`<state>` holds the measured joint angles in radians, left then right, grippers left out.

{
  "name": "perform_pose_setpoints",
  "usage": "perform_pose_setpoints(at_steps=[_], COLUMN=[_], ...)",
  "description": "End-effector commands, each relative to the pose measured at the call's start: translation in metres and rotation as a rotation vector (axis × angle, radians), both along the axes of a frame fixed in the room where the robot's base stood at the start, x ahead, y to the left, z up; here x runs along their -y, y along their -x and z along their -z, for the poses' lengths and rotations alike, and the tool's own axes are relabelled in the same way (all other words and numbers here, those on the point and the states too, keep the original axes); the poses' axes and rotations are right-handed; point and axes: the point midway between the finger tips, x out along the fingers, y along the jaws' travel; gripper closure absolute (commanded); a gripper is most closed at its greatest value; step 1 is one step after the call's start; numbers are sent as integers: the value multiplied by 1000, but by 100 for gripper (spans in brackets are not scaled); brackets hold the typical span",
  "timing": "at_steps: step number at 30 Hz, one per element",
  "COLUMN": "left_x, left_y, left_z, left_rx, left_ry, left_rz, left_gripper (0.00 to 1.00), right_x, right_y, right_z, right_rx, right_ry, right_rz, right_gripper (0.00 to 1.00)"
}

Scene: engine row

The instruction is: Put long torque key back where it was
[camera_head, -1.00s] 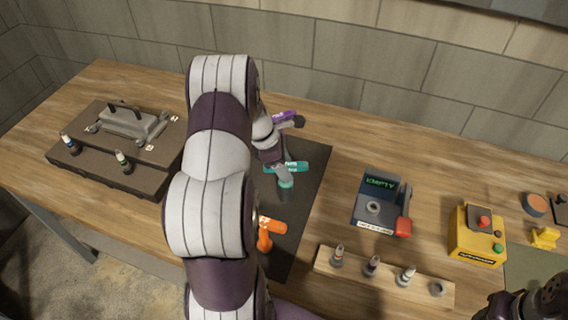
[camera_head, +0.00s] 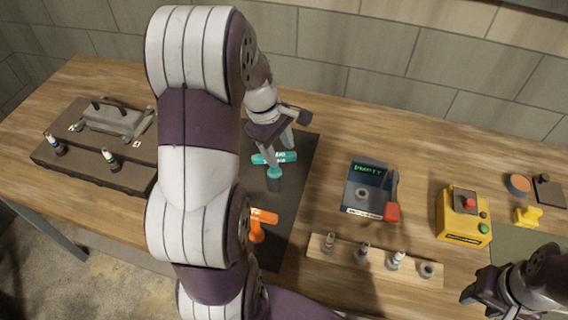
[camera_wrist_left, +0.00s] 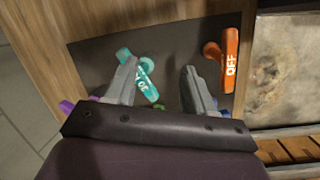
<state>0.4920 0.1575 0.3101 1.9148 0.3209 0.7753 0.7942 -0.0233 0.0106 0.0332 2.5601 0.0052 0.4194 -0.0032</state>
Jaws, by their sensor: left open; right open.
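Tools with T-shaped heads lie on a dark mat (camera_head: 293,205); I cannot tell by label which is the long torque key. A teal one (camera_head: 274,181) has a lettered crossbar, and an orange one (camera_head: 257,233) is marked "OFF" in the left wrist view (camera_wrist_left: 230,62). My left gripper (camera_head: 280,152) is open and empty over the teal tool; in the wrist view its left finger overlaps the teal crossbar (camera_wrist_left: 147,80). A purple piece (camera_wrist_left: 66,106) is partly hidden behind the gripper body. My right gripper (camera_head: 482,290) is open at the lower right, apart from these tools.
A dark case (camera_head: 100,165) stands at left. A grey device (camera_head: 370,180) with a red lever, a wooden strip (camera_head: 375,262) with several sockets, and a yellow box (camera_head: 462,222) with buttons stand to the right. The bench behind the grey device is clear.

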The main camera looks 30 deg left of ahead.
Motion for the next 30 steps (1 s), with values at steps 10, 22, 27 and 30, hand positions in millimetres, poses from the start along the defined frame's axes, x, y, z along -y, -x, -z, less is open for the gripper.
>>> perform_pose_setpoints(at_steps=[10,22,27,30], left_x=[127,127,127,127], left_y=[85,86,86,86], left_z=[12,45,45,45], left_rx=[166,164,164,164], left_ry=[-328,-327,-327,-327], left_rz=[1514,1521,1521,1521], left_gripper=[46,46,46,46], right_x=[0,0,0,0], right_y=[0,0,0,0], right_z=[1,33,33,33], right_rx=[0,0,0,0], right_ry=[0,0,0,0], right_rz=[0,0,0,0], right_gripper=[57,57,57,57])
